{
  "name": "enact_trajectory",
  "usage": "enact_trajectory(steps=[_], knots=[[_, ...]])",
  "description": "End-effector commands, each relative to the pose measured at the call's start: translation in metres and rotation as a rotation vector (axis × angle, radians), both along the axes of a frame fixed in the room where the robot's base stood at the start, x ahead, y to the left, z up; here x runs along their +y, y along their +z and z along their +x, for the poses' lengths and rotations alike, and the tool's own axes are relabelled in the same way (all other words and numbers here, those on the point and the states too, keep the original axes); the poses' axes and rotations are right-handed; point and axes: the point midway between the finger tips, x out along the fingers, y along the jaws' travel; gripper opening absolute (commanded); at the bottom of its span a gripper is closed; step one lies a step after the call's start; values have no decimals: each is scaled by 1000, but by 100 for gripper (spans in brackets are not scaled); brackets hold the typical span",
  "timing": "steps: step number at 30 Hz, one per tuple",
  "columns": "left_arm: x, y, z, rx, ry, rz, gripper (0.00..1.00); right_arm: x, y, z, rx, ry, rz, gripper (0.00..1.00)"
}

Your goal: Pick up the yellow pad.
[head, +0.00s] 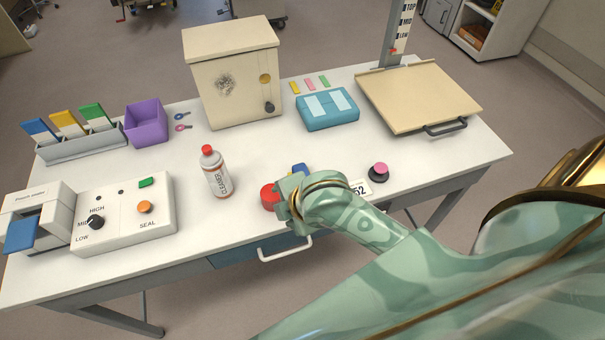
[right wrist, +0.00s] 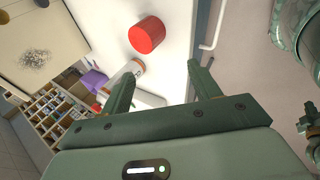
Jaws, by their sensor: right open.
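I cannot tell for sure which thing is the yellow pad. A small flat yellow strip (head: 295,88) lies beside pink and green ones behind the blue box, and a yellow card (head: 68,124) stands in the rack at the left. My right gripper (head: 284,203) is over the front of the table, far from both. In the right wrist view my right gripper (right wrist: 163,84) is open with nothing between its fingers. A red cylinder (head: 269,195) is close to it, and also shows ahead of the fingers in the right wrist view (right wrist: 147,36). My left gripper is out of view.
A blue piece (head: 300,170) is partly hidden behind my right gripper. A cleaner bottle (head: 217,174) stands to its left. A cream cabinet (head: 236,80), a blue box (head: 327,122) and a sloped board (head: 415,95) stand farther back. The table centre (head: 265,150) is clear.

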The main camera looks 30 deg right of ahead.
Motion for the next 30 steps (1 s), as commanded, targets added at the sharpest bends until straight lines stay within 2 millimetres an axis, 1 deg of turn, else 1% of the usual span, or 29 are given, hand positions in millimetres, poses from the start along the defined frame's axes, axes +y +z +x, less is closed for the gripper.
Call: enact_trajectory(steps=[1,4,6,8,9,11,12,14,15,18,21,23,26,30], knots=[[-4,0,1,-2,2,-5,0,7,1,9,5,86,-29,62],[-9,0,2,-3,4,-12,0,19,0,23,32,292,-97,62],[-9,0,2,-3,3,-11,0,23,0,33,60,456,-163,62],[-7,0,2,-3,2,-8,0,21,0,43,93,612,-235,62],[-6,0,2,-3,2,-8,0,15,1,51,124,724,-290,62],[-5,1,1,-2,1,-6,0,-3,5,63,181,893,-372,62],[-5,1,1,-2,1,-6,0,-19,10,72,224,995,-420,62],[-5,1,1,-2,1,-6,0,-44,20,82,286,1123,-470,62],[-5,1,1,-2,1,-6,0,-60,28,88,321,1191,-491,62],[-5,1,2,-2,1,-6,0,-93,48,97,382,1308,-506,62],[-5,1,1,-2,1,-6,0,-111,60,101,409,1370,-500,62],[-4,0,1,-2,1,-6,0,-116,61,101,417,1390,-495,62],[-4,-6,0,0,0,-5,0,-118,48,101,420,1399,-489,62],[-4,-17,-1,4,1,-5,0,-116,12,101,421,1400,-488,62]])
